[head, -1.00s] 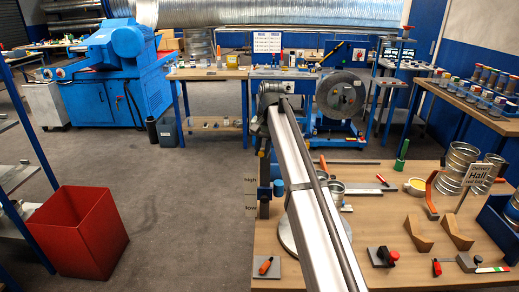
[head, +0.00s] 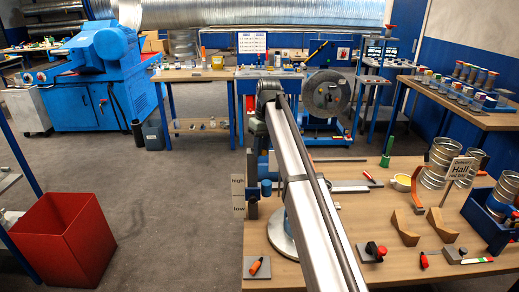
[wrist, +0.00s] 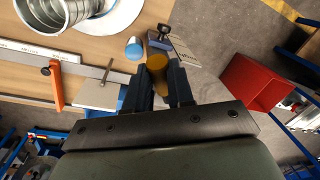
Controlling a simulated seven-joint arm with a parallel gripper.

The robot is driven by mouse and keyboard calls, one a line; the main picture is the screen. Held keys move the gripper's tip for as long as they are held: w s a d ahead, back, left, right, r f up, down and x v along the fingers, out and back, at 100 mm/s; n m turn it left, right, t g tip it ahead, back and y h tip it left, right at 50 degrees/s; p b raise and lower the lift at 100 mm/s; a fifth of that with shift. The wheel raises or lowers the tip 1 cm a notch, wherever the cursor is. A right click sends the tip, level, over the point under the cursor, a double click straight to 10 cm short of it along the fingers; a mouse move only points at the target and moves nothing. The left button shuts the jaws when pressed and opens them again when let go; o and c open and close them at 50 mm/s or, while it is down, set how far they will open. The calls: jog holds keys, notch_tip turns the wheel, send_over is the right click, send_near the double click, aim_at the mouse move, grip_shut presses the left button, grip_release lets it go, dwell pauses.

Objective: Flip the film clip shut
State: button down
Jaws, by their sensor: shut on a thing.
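In the wrist view my gripper (wrist: 158,74) has its two dark fingers closed around an amber-brown piece (wrist: 157,62). The piece sits just below a dark knob (wrist: 163,32) on a small blue-grey block. I cannot tell for certain whether this piece is the film clip, and the fingers hide part of it. In the head view my gripper is mostly hidden by my arm, above the bench's left edge near the post with the high/low card (head: 238,195). The card also shows in the wrist view (wrist: 184,52), right of the fingers.
A blue-capped cylinder (wrist: 134,47) stands close left of the fingers. A steel bar with an orange handle (wrist: 55,85) lies further left. The wooden bench (head: 345,225) holds curved wooden blocks (head: 405,228) and metal duct pieces. A red bin (head: 65,240) stands on the floor at left.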

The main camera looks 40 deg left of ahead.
jog(key=shift+w, duration=0.1)
dwell(0.5)
jog(key=c, duration=1)
grip_release()
jog(key=shift+o, duration=0.2)
notch_tip(320, 180, up, 8)
jog(key=shift+w+d+f, duration=0.15)
jog(key=shift+w+f, duration=0.1)
jog(key=shift+w, duration=0.2)
